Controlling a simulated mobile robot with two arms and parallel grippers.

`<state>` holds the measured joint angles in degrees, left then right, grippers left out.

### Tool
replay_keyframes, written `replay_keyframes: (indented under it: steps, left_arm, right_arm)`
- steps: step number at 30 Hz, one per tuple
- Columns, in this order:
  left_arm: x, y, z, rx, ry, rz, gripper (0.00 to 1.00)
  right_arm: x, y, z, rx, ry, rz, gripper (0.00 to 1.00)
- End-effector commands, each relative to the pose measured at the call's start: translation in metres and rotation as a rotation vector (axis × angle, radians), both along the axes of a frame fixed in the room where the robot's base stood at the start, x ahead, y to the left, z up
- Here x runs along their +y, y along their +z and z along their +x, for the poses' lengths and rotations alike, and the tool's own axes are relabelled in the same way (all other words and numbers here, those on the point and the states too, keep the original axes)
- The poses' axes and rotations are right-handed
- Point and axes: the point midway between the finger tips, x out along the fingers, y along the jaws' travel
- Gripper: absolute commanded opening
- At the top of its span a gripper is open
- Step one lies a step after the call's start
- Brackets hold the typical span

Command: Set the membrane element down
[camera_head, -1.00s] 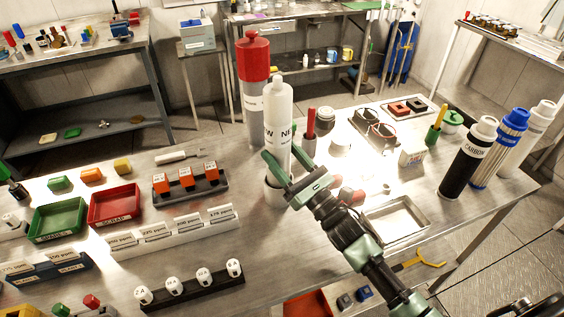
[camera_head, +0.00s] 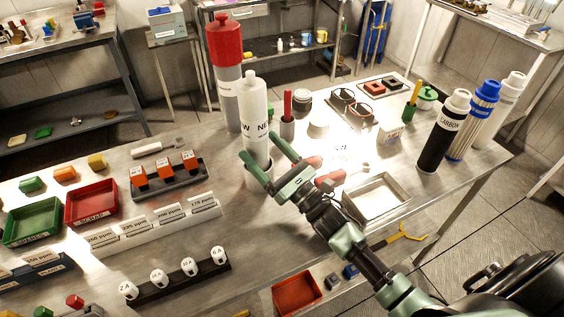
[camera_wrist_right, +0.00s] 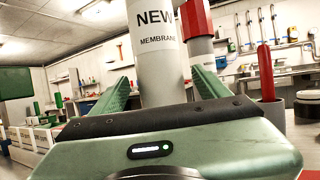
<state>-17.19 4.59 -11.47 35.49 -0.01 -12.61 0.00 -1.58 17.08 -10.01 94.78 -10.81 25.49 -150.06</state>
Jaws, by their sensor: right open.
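The membrane element (camera_head: 254,112) is a white cylinder with a narrow top and a "NEW" label. It stands upright with its lower end in a round white holder (camera_head: 259,179) on the steel bench. My right gripper (camera_head: 258,146) is open, with one green finger on each side of the element's lower part. In the right wrist view, the element (camera_wrist_right: 158,60) rises between the two spread fingers, its "NEW MEMBRANE" label facing me. Whether a finger touches it I cannot tell. The gripper partly hides the holder. My left gripper is not in view.
A red-topped grey cylinder (camera_head: 226,75) stands close behind the element. A cup with a red-handled tool (camera_head: 287,125) is just right. A shallow metal tray (camera_head: 378,198) lies right of my gripper. Carbon (camera_head: 445,130) and blue-topped cartridges (camera_head: 474,120) stand farther right.

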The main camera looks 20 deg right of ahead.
Motion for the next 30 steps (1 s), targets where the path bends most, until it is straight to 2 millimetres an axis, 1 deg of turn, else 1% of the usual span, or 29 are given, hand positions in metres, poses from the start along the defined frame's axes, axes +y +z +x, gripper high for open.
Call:
replay_keyframes:
  steps: [1,9,12,15,18,21,30]
  left_arm:
    - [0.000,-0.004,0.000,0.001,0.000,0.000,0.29]
    - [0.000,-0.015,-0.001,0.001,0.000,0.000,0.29]
    - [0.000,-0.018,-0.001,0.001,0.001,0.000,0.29]
    - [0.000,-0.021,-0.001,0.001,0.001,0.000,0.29]
    - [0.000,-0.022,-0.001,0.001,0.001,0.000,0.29]
    - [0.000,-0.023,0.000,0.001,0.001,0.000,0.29]
    - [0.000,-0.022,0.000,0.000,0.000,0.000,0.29]
  right_arm:
    - [-0.004,-0.004,-0.008,0.002,-0.001,-0.001,0.76]
    - [-0.027,-0.004,-0.064,0.003,-0.001,-0.002,0.76]
    - [-0.035,-0.004,-0.082,0.003,-0.001,-0.001,0.76]
    - [-0.041,-0.003,-0.096,0.001,-0.001,-0.001,0.76]
    - [-0.045,-0.002,-0.105,0.001,0.000,-0.001,0.76]
    - [-0.047,-0.001,-0.109,0.001,0.000,-0.001,0.76]
    - [-0.048,0.000,-0.110,0.000,0.000,-0.001,0.76]
